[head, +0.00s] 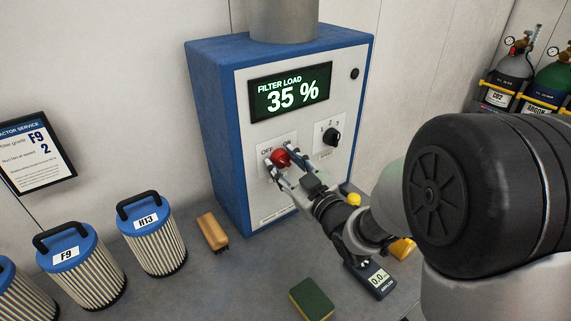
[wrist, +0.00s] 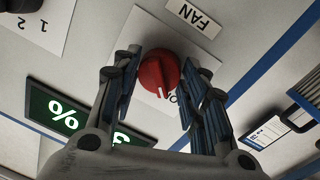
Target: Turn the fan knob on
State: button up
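The red fan knob (head: 280,158) is on the front of the blue-and-white extractor box, on a white plate marked OFF at its upper left. My gripper (head: 279,157) is at the panel with one finger on each side of the knob. In the wrist view, the knob (wrist: 159,74) lies between the two fingertips (wrist: 161,70), with what looks like a narrow gap beside it. Its white mark points down in that view, toward the display side. Printed letters near the mark are partly hidden. A FAN label (wrist: 200,18) is close by.
The display (head: 290,92) reads filter load 35 %. A black selector knob (head: 332,137) is to the right. On the bench are filters (head: 152,240), a wooden-backed brush (head: 212,232), a sponge (head: 312,299) and a small meter (head: 372,279). Gas bottles (head: 508,85) stand at far right.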

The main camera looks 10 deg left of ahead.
jog(key=c, duration=0.5)
jog(key=shift+m, duration=0.3)
jog(key=m, duration=0.3)
jog(key=shift+r, duration=0.15)
jog(key=m+p, duration=0.1)
jog(key=m, duration=0.3)
jog(key=shift+r+g, duration=0.1)
jog(key=shift+g, duration=0.2)
jog(key=m+p, duration=0.3)
jog(key=m, duration=0.2)
jog(key=shift+w, duration=0.15)
jog(key=m+p, duration=0.3)
jog(key=m, duration=0.1)
jog(key=shift+g, duration=0.4)
jog(key=shift+m, duration=0.4)
